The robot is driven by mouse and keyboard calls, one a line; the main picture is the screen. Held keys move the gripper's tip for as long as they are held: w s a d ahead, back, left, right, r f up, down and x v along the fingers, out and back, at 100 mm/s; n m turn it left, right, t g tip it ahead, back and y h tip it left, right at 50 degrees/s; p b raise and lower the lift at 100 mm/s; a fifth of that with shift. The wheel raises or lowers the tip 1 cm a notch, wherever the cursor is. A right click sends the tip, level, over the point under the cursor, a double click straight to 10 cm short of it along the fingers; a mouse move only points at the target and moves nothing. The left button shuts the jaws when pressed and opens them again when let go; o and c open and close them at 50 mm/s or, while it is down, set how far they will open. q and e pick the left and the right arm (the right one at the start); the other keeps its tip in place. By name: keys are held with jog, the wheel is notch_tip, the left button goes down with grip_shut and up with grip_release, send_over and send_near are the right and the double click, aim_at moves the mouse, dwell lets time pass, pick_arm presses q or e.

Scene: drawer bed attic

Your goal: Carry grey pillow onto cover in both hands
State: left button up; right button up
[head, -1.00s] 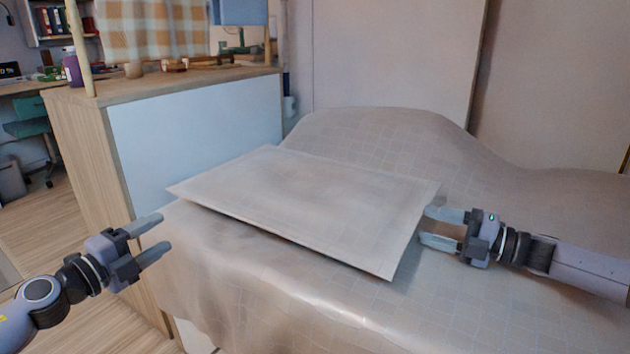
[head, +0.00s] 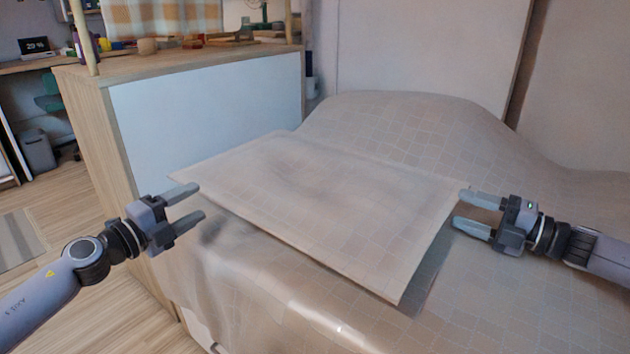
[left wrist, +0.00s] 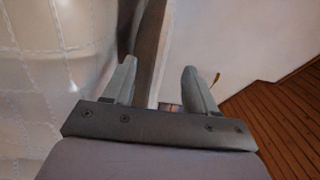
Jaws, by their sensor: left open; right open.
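The grey pillow (head: 325,200), a flat, thin, rectangular pillow with a faint grid pattern, lies on the bed's similar-looking cover (head: 400,120). Its front right corner shows a shadow beneath it. My left gripper (head: 202,201) is open and empty beside the pillow's left corner, over the bed's left edge; I cannot tell whether it touches. My right gripper (head: 464,209) is open beside the pillow's right edge, its upper fingertip close to the corner. In the left wrist view the left gripper's fingers (left wrist: 160,85) are apart with nothing between them.
A wooden cabinet with a pale side panel (head: 210,125) stands against the bed's left side, small items on top. Wood floor (head: 70,240) is open at left. A wall (head: 420,50) closes off the back. The cover rises in a hump behind the pillow.

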aim_at(217, 190)
pick_arm(q)
jog(key=shift+w, duration=0.1)
pick_arm(e)
jog(key=shift+w+a, duration=0.1)
pick_arm(q)
jog(key=shift+x, duration=3.5)
pick_arm(e)
jog(key=shift+x, duration=3.45)
pick_arm(q)
grip_shut()
pick_arm(e)
grip_shut()
